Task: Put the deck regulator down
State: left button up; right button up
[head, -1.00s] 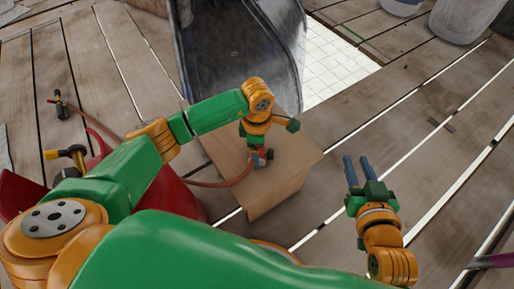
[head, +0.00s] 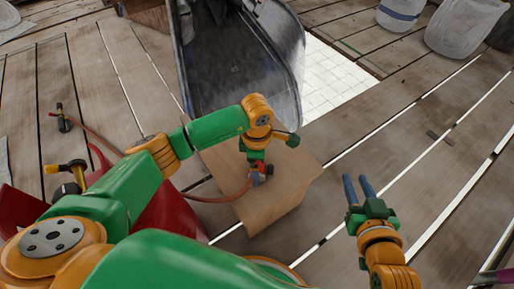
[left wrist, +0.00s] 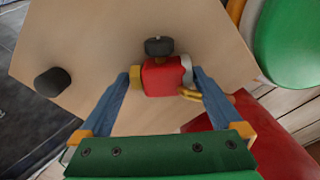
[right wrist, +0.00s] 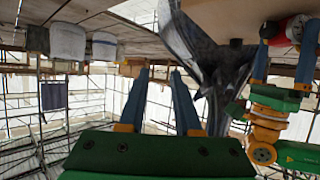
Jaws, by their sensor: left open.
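The deck regulator (head: 257,178) is a small red body on top of a plywood box (head: 275,210). In the left wrist view the regulator (left wrist: 162,77) shows a black knob, a brass fitting and a pale round face. My left gripper (head: 256,166) is above it. Its fingers (left wrist: 175,90) are spread on either side of the red body, with a gap at least on the right; contact on the brass side is unclear. The regulator appears to rest on the box. My right gripper (head: 358,188) is open and empty, right of the box.
A reddish hose (head: 205,198) runs left from the regulator. A dark knob-like piece (left wrist: 48,82) shows over the box. A grey metal chute (head: 235,65) stands behind the box. Brass-and-black fittings (head: 66,175) lie left. The plank deck (head: 430,150) at right is mostly clear.

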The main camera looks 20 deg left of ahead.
pick_arm(q)
notch_tip(320, 180, up, 3)
jog(key=shift+r+p, duration=0.1)
jog(key=shift+p, duration=0.5)
notch_tip(320, 180, up, 4)
jog(key=shift+r+p, duration=0.1)
jog(key=shift+p, duration=0.8)
notch_tip(320, 180, up, 4)
jog(key=shift+r+p, duration=0.25)
jog(key=shift+p, duration=0.45)
pick_arm(e)
jog(key=s+d+f+g+h, duration=0.2)
jog(key=s+d+f+g, duration=0.2)
jog(key=s+f+g, duration=0.6)
notch_tip(320, 180, down, 5)
jog(key=s, duration=0.2)
jog(key=shift+s+r+m, duration=0.15)
jog(key=shift+s+m, duration=0.15)
jog(key=shift+s, duration=0.1)
